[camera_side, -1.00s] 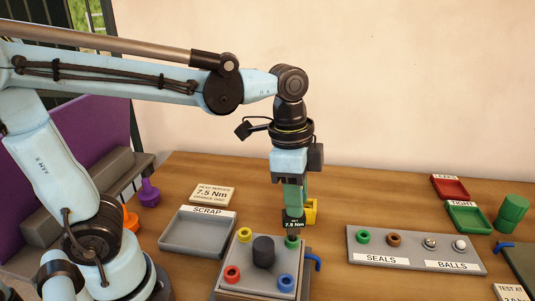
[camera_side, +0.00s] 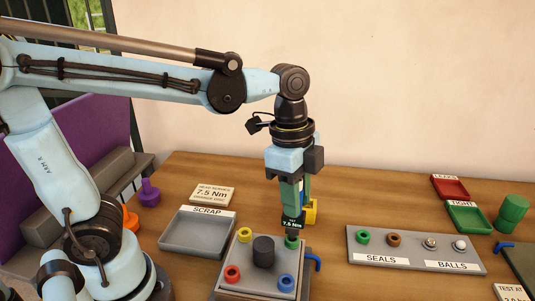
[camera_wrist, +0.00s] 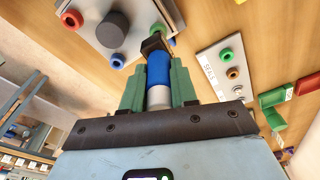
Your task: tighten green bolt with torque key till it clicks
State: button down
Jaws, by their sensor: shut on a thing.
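My gripper (camera_wrist: 158,88) is shut on the torque key (camera_wrist: 158,70), which has a blue and silver body and a black head. In the side view the key's black head (camera_side: 293,223) reads 7.5 Nm and points down over the green bolt (camera_side: 292,242). The head appears to meet the bolt, but the exact contact is hard to make out. The green bolt sits at the back right corner of a grey block (camera_side: 258,284).
The block also bears yellow (camera_side: 244,235), red (camera_side: 232,274) and blue (camera_side: 285,283) bolts around a dark central knob (camera_side: 263,251). A yellow thing (camera_side: 311,211) stands close behind the key. A scrap tray (camera_side: 197,249) is left; a seals and balls tray (camera_side: 414,262) is right.

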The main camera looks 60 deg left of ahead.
jog(key=shift+m, duration=0.5)
jog(key=shift+m, duration=0.9)
jog(key=c, duration=0.8)
grip_release()
